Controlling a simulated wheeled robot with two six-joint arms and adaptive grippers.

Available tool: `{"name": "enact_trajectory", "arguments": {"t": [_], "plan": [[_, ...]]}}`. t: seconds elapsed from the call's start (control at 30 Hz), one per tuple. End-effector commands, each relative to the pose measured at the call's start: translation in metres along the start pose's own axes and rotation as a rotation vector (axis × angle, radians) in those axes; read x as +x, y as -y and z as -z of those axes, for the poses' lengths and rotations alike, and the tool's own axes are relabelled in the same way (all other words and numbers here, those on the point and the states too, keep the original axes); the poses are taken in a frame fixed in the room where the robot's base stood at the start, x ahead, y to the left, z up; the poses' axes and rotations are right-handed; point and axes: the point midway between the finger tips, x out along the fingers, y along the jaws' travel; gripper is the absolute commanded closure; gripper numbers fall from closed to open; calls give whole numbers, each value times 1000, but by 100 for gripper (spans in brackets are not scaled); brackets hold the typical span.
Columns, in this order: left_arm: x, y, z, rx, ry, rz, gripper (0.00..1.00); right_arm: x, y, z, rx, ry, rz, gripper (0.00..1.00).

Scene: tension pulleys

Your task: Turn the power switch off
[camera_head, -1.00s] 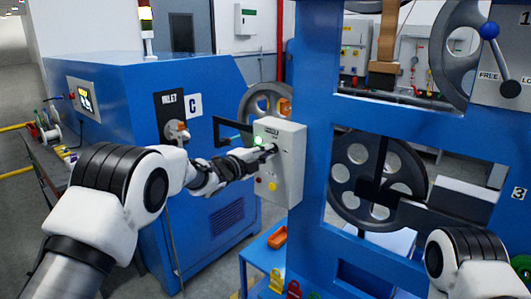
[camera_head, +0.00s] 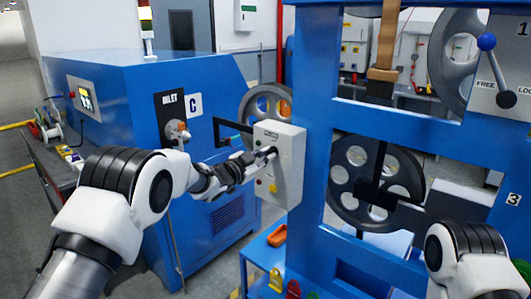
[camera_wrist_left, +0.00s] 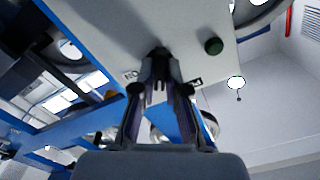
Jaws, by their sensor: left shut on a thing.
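The pale grey control box (camera_head: 292,168) is mounted on the side of the blue machine frame. My left gripper (camera_head: 268,154) reaches the upper front of this box and is shut on the power switch, which the fingers mostly hide in the head view. In the left wrist view, the dark switch knob (camera_wrist_left: 161,54) sits between the fingertips (camera_wrist_left: 160,84), against the pale panel. The green lamp (camera_wrist_left: 214,46) beside it looks dark. My right gripper is out of view; only part of my right arm shows at the lower right.
The blue frame (camera_head: 312,110) and a large spoked pulley (camera_head: 376,180) stand to the right. A blue cabinet (camera_head: 215,215) stands left. An orange bin (camera_head: 277,235) lies below.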

Motion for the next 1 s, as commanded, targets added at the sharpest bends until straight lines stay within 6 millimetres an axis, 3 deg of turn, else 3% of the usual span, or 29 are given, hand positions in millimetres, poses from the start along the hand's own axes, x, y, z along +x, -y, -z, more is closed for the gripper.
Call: {"name": "enact_trajectory", "arguments": {"t": [0.5,1.0], "plan": [[0,0,0,-421,3,-1,100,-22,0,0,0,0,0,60],[0,-1,-1,-549,2,0,100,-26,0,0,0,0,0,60]]}}
